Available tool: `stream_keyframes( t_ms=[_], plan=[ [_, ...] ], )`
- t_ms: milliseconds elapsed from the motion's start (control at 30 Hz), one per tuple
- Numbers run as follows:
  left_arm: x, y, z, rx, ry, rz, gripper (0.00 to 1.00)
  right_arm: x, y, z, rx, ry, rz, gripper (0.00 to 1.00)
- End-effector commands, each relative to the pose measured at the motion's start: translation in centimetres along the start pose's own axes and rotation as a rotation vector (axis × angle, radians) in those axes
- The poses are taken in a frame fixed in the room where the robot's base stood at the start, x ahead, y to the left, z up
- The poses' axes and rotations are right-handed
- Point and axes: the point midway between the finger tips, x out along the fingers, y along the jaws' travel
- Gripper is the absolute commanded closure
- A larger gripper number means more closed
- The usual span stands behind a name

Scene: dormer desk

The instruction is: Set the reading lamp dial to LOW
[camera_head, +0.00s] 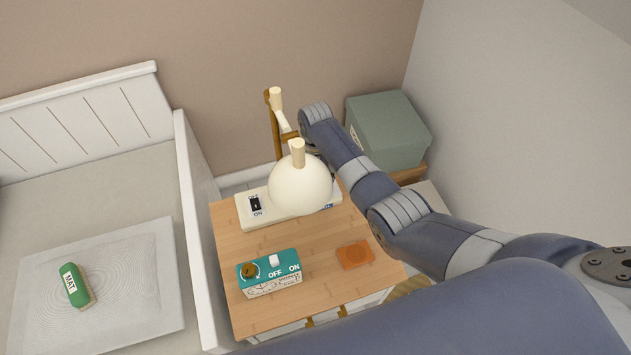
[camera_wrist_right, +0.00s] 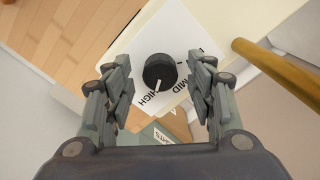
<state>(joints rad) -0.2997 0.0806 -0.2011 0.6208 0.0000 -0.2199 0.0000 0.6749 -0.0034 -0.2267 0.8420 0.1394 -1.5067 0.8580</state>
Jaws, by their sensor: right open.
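The reading lamp (camera_head: 300,188) has a round cream shade and stands on the wooden nightstand; its pale base (camera_head: 247,219) carries a black OFF/ON switch (camera_head: 255,204). The round black dial (camera_wrist_right: 160,71) sits on a white plate in the right wrist view. Its white mark points toward HIGH; MID is printed beside it, and a further label is partly hidden by a finger. My right gripper (camera_wrist_right: 160,66) is open, with its fingers on either side of the dial, seemingly apart from it. In the head view, the shade and my arm hide the dial and fingers. My left gripper is not in view.
A teal box (camera_head: 270,273) with a knob and OFF/ON switch and an orange coaster (camera_head: 355,255) lie on the nightstand (camera_head: 315,300). A grey-green box (camera_head: 388,130) stands behind my right arm. A bed with a green MAT item (camera_head: 76,287) is left. A wooden lamp rod (camera_wrist_right: 270,65) passes close to the right finger.

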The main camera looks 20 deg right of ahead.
Motion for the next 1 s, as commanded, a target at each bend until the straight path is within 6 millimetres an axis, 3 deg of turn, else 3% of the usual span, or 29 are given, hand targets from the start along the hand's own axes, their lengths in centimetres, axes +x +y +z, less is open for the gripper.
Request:
stream_keyframes(
  t_ms=[400,600,1000],
  plan=[
    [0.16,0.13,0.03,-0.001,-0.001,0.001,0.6,0.77,-0.03,-0.01,-0.001,0.001,-0.001,0.51],
    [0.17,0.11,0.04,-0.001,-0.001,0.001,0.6,0.76,-0.02,-0.02,-0.001,0.001,-0.001,0.93],
    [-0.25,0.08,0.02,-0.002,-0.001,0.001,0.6,0.64,-0.02,-0.03,-0.047,0.002,-0.001,0.93]
  ],
)
